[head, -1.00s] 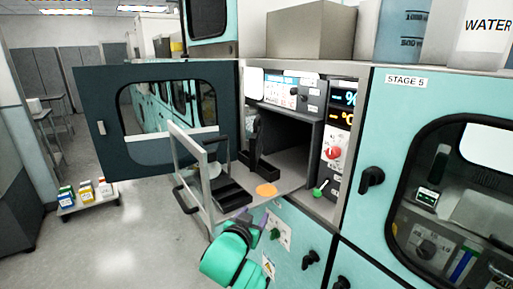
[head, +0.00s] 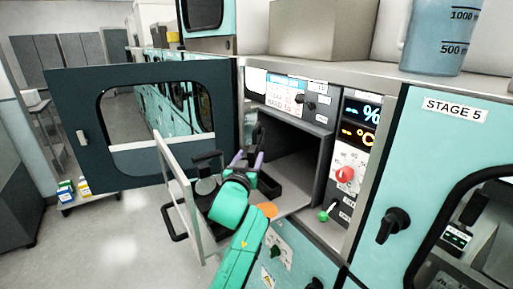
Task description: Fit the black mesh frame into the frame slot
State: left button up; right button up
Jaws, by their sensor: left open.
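My left gripper (head: 249,160) is open, with purple fingers pointing up and away at the mouth of the open chamber. Nothing shows between its fingers. A dark upright piece (head: 258,132), perhaps the black mesh frame, stands at the chamber's left side just beyond the fingers; its mesh is too small to make out, and its lower part is hidden by the gripper. My right gripper is not in view.
A dark windowed door (head: 65,110) stands open at left. A metal-edged panel (head: 178,190) with black handles projects in front of the chamber. An orange disc (head: 266,209) lies at the chamber's front edge. Red (head: 345,174) and green (head: 323,216) knobs are at right.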

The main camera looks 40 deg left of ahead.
aim_at(258, 145)
pick_arm(q)
jog(key=p+x, duration=0.1)
jog(key=x, duration=0.1)
jog(key=p+x, duration=0.1)
jog(key=x, duration=0.1)
jog(key=p+x, duration=0.1)
jog(key=x, duration=0.1)
jog(key=shift+w+a+f, duration=0.1)
jog(key=shift+w+f, duration=0.2)
jog(key=shift+w, duration=0.1)
jog(key=shift+w+a, duration=0.1)
jog(key=shift+w, duration=0.2)
jog(key=shift+f, duration=0.1)
jog(key=shift+c, duration=0.3)
grip_shut()
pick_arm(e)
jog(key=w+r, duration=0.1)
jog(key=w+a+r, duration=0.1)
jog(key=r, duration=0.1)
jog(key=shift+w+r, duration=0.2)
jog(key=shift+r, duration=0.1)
